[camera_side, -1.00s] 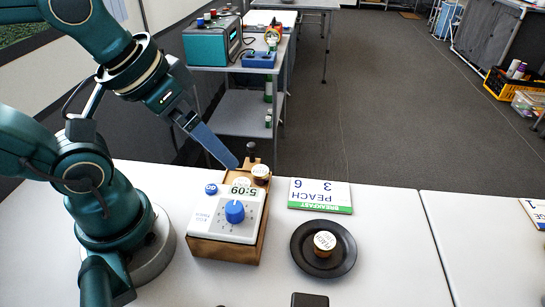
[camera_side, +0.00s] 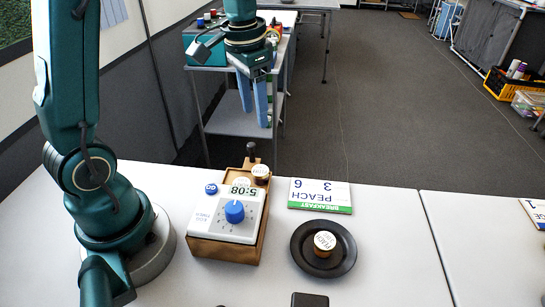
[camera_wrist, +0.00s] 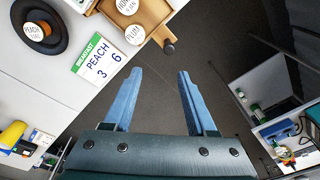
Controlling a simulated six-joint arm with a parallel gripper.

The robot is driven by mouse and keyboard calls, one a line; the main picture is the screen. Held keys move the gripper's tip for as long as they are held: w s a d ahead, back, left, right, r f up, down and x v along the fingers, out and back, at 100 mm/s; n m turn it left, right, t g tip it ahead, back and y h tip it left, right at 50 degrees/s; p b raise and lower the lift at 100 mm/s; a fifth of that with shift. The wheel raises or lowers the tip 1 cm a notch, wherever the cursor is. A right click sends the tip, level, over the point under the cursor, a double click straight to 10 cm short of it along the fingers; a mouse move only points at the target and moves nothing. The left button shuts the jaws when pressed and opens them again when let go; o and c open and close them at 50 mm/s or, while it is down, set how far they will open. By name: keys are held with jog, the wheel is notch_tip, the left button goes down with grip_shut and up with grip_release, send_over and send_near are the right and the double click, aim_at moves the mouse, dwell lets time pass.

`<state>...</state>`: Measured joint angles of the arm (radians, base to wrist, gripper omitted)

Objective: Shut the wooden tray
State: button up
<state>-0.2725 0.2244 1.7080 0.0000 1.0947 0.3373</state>
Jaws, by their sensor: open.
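The wooden tray (camera_side: 238,175) sticks out from the back of the wooden box (camera_side: 224,249) under a white timer unit (camera_side: 222,222). A dark knob (camera_side: 251,148) stands at its far end. Round-lidded jars stand in it, one (camera_side: 260,174) near the knob. In the wrist view the tray (camera_wrist: 150,22) shows at the top, with the knob (camera_wrist: 169,47) and a jar marked PLUM (camera_wrist: 134,34). My gripper (camera_side: 254,112) is open and empty, its fingers pointing down, above and beyond the knob end. In the wrist view my gripper (camera_wrist: 160,73) has floor between its fingers.
A black plate (camera_side: 349,246) with a peach jar (camera_side: 325,241) stands right of the box. A PEACH card (camera_side: 320,195) lies behind it. A grey cart (camera_side: 235,113) stands behind the table. The table right of the plate is mostly clear.

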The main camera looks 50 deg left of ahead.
aim_at(251, 144)
jog(key=shift+n+g, duration=0.4)
jog(key=shift+g, duration=0.3)
jog(key=f, duration=0.1)
jog(key=a+f, duration=0.2)
jog(key=shift+f, duration=2.95)
grip_shut()
